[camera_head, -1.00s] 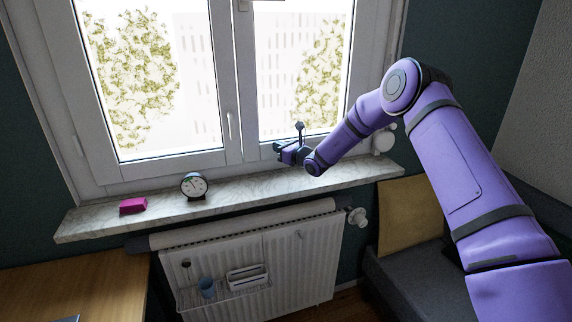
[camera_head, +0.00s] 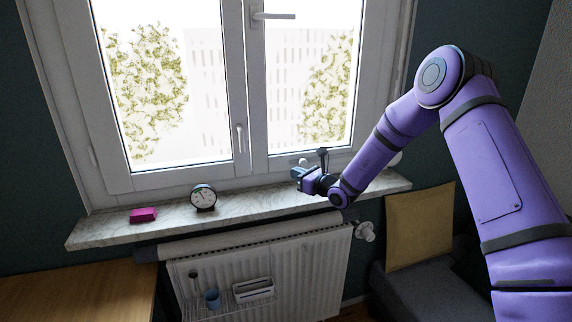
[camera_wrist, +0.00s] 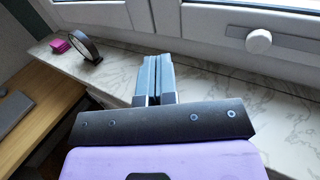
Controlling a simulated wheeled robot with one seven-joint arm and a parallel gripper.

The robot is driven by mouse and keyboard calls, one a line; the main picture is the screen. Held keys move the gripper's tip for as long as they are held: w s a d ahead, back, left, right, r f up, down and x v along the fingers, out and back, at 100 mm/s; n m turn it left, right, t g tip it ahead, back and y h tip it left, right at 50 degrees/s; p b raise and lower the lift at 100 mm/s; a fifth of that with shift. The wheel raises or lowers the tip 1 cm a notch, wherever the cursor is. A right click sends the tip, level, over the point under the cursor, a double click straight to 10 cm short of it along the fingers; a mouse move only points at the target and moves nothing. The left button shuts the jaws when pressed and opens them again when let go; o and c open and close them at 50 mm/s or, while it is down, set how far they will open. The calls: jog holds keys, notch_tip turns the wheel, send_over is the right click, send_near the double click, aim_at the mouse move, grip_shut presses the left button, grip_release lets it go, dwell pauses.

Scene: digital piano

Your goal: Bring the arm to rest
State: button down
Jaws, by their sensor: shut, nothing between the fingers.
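My arm is purple and comes in from the right in the head view, bent at a high elbow. My gripper (camera_head: 301,177) is at its end, in front of the window and above the right half of the marble sill (camera_head: 245,207). In the wrist view my gripper (camera_wrist: 155,62) has its two fingers side by side, shut and empty, over the sill. The gripper appears apart from the clock and the pink block.
A round clock (camera_head: 204,197) and a pink block (camera_head: 143,215) stand on the sill's left half. The window (camera_head: 243,110) is behind. Below are a radiator (camera_head: 318,270) with a rack, a wooden desk (camera_head: 80,290) at left and a yellow cushion (camera_head: 418,225) at right.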

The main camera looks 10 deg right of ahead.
jog(key=s+a+r+n+g, duration=0.2)
jog(key=s+r+n+g, duration=0.9)
jog(key=s+r+n, duration=0.85)
jog(key=s+d+r+n+t+h, duration=0.1)
jog(key=s+d+h, duration=0.3)
jog(key=s, duration=0.6)
jog(key=s+d+r+n+h, duration=0.2)
jog(key=s+d+n+h, duration=0.2)
jog(key=s+d, duration=0.5)
jog(key=s+d+r+n+t+h, duration=0.1)
jog(key=s+d+n+h, duration=0.2)
jog(key=s+d, duration=0.4)
jog(key=s, duration=0.6)
jog(key=shift+s+r+t+h, duration=0.25)
jog(key=shift+r+t+h, duration=0.05)
jog(key=shift+h, duration=0.1)
